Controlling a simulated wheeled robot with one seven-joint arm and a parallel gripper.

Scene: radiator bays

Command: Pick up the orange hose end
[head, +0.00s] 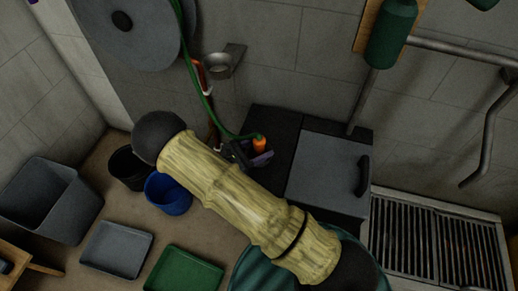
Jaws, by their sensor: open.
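The orange hose end (259,143) stands upright over the dark top of the low cabinet, joined to a thin green hose (205,100) that hangs down from the wall above. My gripper (252,154) is open at the far end of my arm, close beside the orange hose end. A purple-grey finger shows just below and right of it. My arm hides part of the gripper, so I cannot tell whether the hose end is between the fingers or touching them.
A grey lidded box (325,170) with a dark handle stands right of the gripper. A grey cup-like wall holder (222,64) is above. A black bucket (128,166), blue bucket (168,193), grey bin (48,200) and trays are on the floor at left. A slatted radiator (435,245) is at right.

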